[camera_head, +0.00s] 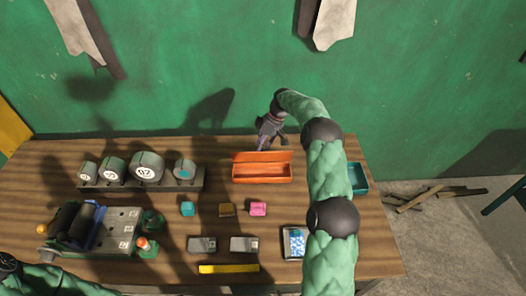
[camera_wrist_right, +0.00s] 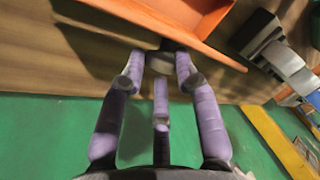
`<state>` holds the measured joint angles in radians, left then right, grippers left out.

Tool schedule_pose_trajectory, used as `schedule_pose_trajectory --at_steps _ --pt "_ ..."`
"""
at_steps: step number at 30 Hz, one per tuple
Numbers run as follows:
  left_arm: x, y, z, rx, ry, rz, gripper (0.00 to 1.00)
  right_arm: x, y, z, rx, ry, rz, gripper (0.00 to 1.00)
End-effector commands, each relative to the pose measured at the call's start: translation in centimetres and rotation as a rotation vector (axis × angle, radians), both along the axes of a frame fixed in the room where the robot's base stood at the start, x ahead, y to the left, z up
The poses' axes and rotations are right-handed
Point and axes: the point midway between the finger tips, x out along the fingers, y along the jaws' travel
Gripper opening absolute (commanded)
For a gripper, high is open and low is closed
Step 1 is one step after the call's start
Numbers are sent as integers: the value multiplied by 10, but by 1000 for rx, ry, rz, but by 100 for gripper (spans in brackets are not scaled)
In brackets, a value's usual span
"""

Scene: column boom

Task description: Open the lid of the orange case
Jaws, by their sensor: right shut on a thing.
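The orange case (camera_head: 262,179) sits near the back of the wooden table in the head view. Its lid (camera_head: 262,157) stands raised along the back side, and the inside of the case shows in front of it. My right gripper (camera_head: 264,146) is behind the case, close to the lid. My left gripper is not visible; only part of my left arm shows at lower left.
A rack of numbered grey cylinders (camera_head: 147,167) stands left of the case. Small teal, brown and pink (camera_head: 258,209) blocks lie in front. A teal tray (camera_head: 357,178) is right, partly behind my right arm. A yellow bar (camera_head: 229,269) lies near the front edge. The green wall is close behind.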

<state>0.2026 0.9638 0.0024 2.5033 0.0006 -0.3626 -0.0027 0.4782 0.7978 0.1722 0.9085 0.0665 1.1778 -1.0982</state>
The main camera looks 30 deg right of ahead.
Motion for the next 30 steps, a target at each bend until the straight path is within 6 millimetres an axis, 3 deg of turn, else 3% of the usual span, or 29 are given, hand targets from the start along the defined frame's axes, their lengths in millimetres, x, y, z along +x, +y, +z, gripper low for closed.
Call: schedule_pose_trajectory --at_steps 1,6,30 --pt "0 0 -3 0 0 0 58 3 -1 -10 -2 2 3 0" --pt "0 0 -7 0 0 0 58 9 -6 -15 -1 8 4 0" --pt "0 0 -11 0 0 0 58 15 -14 -25 0 20 4 0"
